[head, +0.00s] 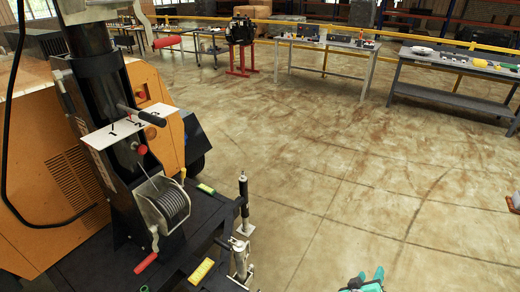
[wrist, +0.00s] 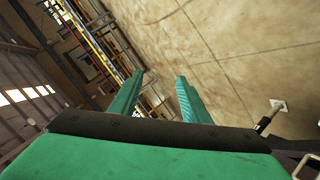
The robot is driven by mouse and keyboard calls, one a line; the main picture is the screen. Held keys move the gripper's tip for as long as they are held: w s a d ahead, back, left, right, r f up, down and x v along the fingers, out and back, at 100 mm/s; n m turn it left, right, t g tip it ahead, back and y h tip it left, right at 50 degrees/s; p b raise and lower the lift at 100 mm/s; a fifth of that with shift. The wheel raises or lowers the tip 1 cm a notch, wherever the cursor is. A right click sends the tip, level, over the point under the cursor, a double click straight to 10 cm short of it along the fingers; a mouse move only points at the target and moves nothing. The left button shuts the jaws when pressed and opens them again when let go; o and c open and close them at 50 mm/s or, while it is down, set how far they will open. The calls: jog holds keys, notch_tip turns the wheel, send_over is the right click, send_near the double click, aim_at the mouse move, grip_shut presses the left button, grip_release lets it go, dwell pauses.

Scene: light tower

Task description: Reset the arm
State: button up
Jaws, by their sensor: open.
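My gripper (head: 371,276) shows at the bottom edge of the head view, right of the middle, with its teal fingers pointing up in the picture. In the wrist view the two teal fingers (wrist: 160,98) stand apart with nothing between them. The gripper is open and empty, over bare floor and touching nothing. Most of my arm is out of the head view.
The light tower (head: 120,150) with its orange body, black mast and cable winch (head: 168,207) stands at the left. A metal jack post (head: 243,200) rises at its near corner. Workbenches (head: 450,63) line the back. The concrete floor (head: 330,150) between is clear.

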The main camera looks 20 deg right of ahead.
jog(key=s+a+n+t+y, duration=0.1)
jog(key=s+a, duration=0.4)
jog(key=a, duration=0.8)
jog(key=s+a+n+t+y, duration=0.2)
jog(key=s+a+t+y, duration=0.2)
jog(key=a, duration=0.9)
jog(key=s+a+n+t+y, duration=0.1)
jog(key=s+a+y, duration=0.4)
jog(key=a, duration=0.8)
jog(key=shift+s+a+f+t, duration=0.15)
jog(key=shift+s+a+t, duration=0.1)
jog(key=shift+s+t, duration=0.55)
jog(key=s+a+r+m, duration=0.1)
jog(key=a, duration=0.1)
jog(key=s+a+r, duration=0.2)
jog(key=a, duration=0.1)
jog(key=s+a+r+m+t+y, duration=0.1)
jog(key=a, duration=0.2)
jog(key=shift+s+r+m, duration=0.25)
jog(key=shift+r+m, duration=0.05)
jog(key=shift+r, duration=0.1)
jog(key=shift+c, duration=0.4)
